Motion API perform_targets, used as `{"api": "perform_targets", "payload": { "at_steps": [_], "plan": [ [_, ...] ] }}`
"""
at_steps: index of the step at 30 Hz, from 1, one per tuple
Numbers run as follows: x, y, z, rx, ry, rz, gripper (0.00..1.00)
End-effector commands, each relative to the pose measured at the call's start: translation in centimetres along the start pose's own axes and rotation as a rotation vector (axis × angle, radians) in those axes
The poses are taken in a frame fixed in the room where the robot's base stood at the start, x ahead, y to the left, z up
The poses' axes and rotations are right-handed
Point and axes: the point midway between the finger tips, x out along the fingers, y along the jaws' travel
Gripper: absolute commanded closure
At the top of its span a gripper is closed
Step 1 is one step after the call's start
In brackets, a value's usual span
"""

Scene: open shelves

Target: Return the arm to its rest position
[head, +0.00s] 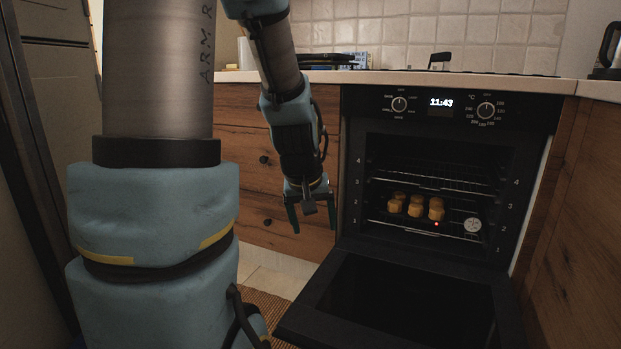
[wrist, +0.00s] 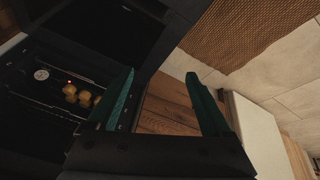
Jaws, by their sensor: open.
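My gripper (head: 308,215) hangs with its fingers pointing down, in front of the wooden drawers and left of the open oven in the head view. In the wrist view its two green fingers (wrist: 165,105) stand apart with nothing between them. My arm reaches down from the top of the head view, its forearm angled and its wrist low. The gripper looks apart from the oven and the drawers, though the exact gap to the drawer fronts is hard to tell.
The oven door (head: 405,300) is folded down and sticks out into the room. Several golden pastries (head: 416,208) sit on the oven's lower rack beside a round dial (head: 472,225). Wooden drawers (head: 250,170) stand left of the oven. A woven mat (head: 272,308) lies on the tiled floor.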

Motion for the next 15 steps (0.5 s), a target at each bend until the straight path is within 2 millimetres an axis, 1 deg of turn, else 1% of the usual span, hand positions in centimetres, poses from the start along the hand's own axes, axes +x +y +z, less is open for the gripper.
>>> {"api": "perform_targets", "payload": {
  "at_steps": [1, 3, 8, 9, 15],
  "plan": [
    [-0.3, -1.7, 1.7, 0.017, -0.043, -0.026, 0.16],
    [-0.7, -3.8, 4.1, 0.045, -0.107, -0.057, 0.16],
    [-2.0, -7.8, 9.4, 0.1, -0.249, -0.113, 0.16],
    [-3.6, -7.3, 8.3, 0.103, -0.24, -0.109, 0.16],
    [-7.3, -6.6, 6.7, 0.101, -0.237, -0.107, 0.16]
  ]
}}
